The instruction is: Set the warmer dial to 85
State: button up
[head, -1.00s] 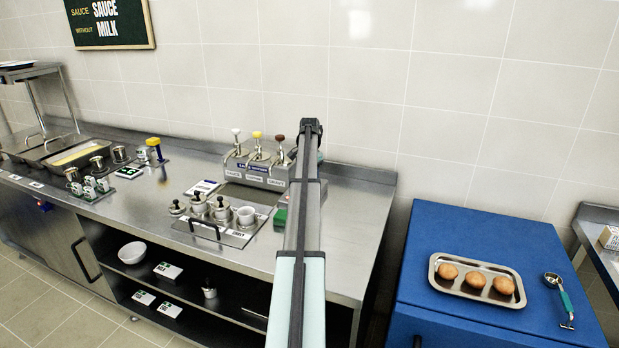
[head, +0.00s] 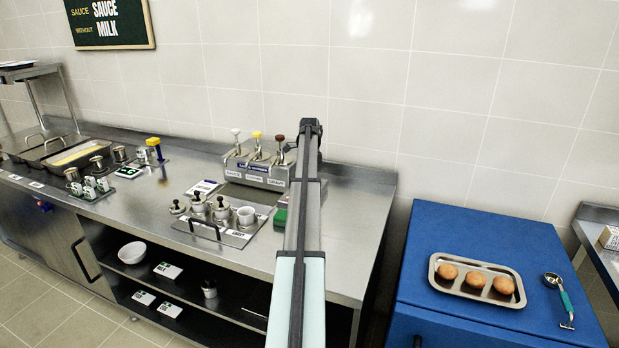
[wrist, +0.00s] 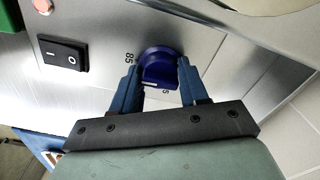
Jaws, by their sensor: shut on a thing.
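The blue warmer dial (wrist: 158,68) sits on a brushed metal panel in the wrist view. An "85" is printed at its upper left, and a partly hidden number ending in 5 shows just below it. A pale mark shows on the dial's lower edge, between these two numbers; its exact reading is unclear. My gripper (wrist: 160,80) has its two blue fingers on either side of the dial and is shut on it. In the head view my arm reaches over the counter's right part; the gripper and dial are hidden there.
A black rocker switch (wrist: 62,54) and a red light (wrist: 42,5) are left of the dial. The counter (head: 130,205) carries a pump dispenser (head: 262,172) and lidded pots (head: 210,208). A tray of brown round items (head: 478,300) lies on the blue cabinet.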

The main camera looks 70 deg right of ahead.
jog(key=shift+m, duration=0.5)
jog(key=o, duration=1.1)
notch_tip(320, 180, up, 14)
jog(key=shift+f, duration=0.1)
dwell(0.4)
